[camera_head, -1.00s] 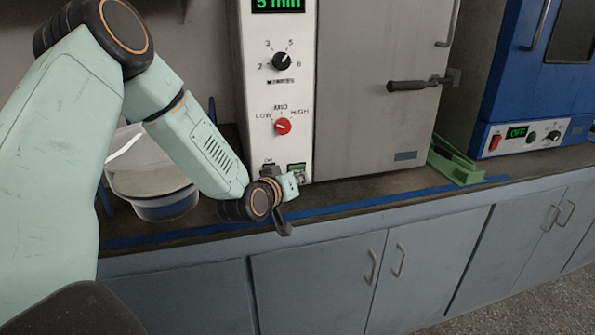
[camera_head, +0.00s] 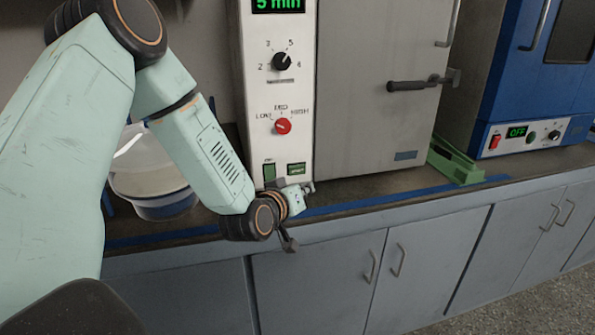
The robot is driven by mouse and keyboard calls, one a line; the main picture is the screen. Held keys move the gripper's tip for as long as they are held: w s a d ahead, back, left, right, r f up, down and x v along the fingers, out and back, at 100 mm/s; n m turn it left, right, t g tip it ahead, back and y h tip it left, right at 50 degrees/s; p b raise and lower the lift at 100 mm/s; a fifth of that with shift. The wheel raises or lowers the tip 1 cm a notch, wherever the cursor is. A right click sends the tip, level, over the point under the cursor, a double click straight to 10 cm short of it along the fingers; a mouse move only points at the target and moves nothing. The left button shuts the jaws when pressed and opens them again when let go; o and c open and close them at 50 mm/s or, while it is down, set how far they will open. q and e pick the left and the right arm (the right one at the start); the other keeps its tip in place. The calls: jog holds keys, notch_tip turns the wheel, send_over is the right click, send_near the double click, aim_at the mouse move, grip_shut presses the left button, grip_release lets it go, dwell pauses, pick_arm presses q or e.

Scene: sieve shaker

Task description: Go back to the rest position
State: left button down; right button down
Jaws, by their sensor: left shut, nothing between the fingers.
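My left arm comes in from the left, and its gripper (camera_head: 307,188) is shut and empty. It is small and partly turned away, just in front of the lower part of the sieve shaker's white control panel (camera_head: 279,155). The panel has a green "5 min" display (camera_head: 278,4), a black knob (camera_head: 282,61), a red knob (camera_head: 283,126) and two green buttons at the bottom; one is the right button (camera_head: 296,169). I cannot tell whether the gripper touches the panel. My right gripper is out of view.
A clear bucket (camera_head: 150,172) stands behind my left arm. A grey door (camera_head: 375,90) with a dark handle adjoins the panel. A green bracket (camera_head: 455,162) and a blue oven (camera_head: 540,75) showing "OFF" stand to the right. Blue tape (camera_head: 410,193) runs along the counter's front edge.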

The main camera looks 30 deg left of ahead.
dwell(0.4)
pick_arm(q)
jog(key=s+d+f+m+g+h, duration=0.15)
jog(key=s+d+f+g, duration=0.3)
jog(key=s+f, duration=0.45)
jog(key=s+d+f+m+g+h, duration=0.1)
jog(key=s+d+f+m+g, duration=0.1)
jog(key=s+d+f+g, duration=0.45)
jog(key=s+f+m+g, duration=0.1)
jog(key=s+f, duration=0.2)
jog(key=s, duration=0.4)
jog(key=s+f+m+g, duration=0.1)
jog(key=s+f, duration=0.2)
jog(key=s, duration=0.5)
jog(key=s+d+f+m+g, duration=0.1)
jog(key=s+f, duration=0.3)
jog(key=s, duration=0.3)
jog(key=shift+s+g+y, duration=0.3)
jog(key=shift+s+y, duration=0.1)
jog(key=shift+y, duration=0.05)
jog(key=shift+d, duration=0.1)
dwell(3.3)
